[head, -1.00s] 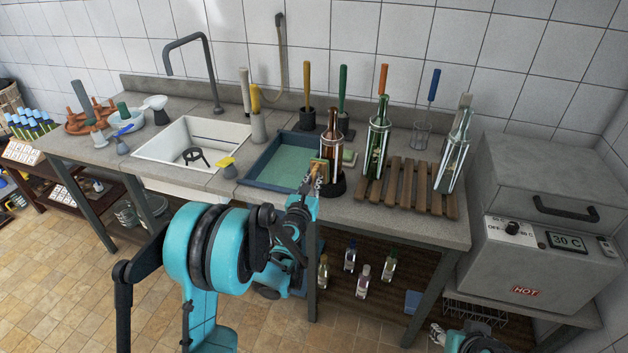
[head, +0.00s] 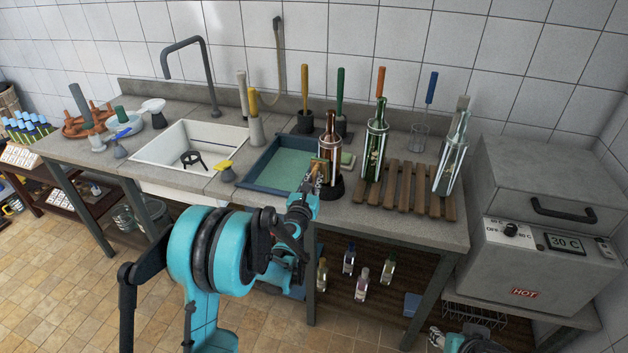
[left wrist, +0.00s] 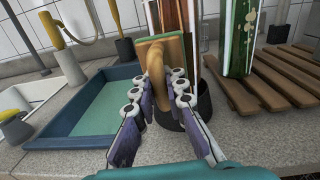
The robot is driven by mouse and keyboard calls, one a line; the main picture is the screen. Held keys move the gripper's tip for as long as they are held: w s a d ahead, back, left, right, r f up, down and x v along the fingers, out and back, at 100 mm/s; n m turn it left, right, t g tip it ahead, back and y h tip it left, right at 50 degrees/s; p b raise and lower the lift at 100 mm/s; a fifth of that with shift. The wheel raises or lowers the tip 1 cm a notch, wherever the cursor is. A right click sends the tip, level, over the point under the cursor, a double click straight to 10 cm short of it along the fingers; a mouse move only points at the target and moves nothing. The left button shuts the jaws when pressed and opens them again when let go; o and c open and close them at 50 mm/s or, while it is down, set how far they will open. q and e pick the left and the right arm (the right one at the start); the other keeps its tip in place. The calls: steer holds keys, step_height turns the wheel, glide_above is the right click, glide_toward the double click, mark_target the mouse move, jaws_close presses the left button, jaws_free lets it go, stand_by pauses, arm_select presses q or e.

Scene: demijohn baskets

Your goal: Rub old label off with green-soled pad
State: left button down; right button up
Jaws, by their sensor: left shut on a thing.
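My left gripper (head: 314,182) is shut on the tan handle of a pad (left wrist: 160,58), with a green layer showing along the pad's edge in the left wrist view. The pad is upright against or very near the front of a brown bottle (head: 330,128); I cannot tell if they touch. The bottle stands upright in a dark round holder (head: 331,188) on the counter. The pad hides much of the bottle's front in the left wrist view, and I cannot make out the old label. My right gripper (head: 437,336) shows only partly at the bottom edge.
A blue tray (head: 262,188) lies left of the bottle, with a white sink (head: 160,155) beyond. Upright brushes stand behind. A grey heater box (head: 545,255) is far right.

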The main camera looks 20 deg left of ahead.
arm_select(q)
steer(key=shift+w, duration=0.1)
steer(key=shift+s+d+b, duration=0.15)
steer(key=shift+d+b, duration=0.05)
steer(key=shift+d, duration=0.7)
steer(key=shift+s+d+b, duration=0.1)
steer(key=shift+d+b, duration=0.05)
steer(key=shift+d, duration=0.75)
steer(key=shift+w, duration=0.1)
steer(key=shift+w+a+b, duration=0.2)
steer(key=shift+a+b, duration=0.2)
steer(key=shift+a, duration=1.4)
steer(key=s, duration=0.6)
steer(key=shift+a+b, duration=0.25)
steer(key=shift+b, duration=0.1)
steer(key=shift+s, duration=0.1)
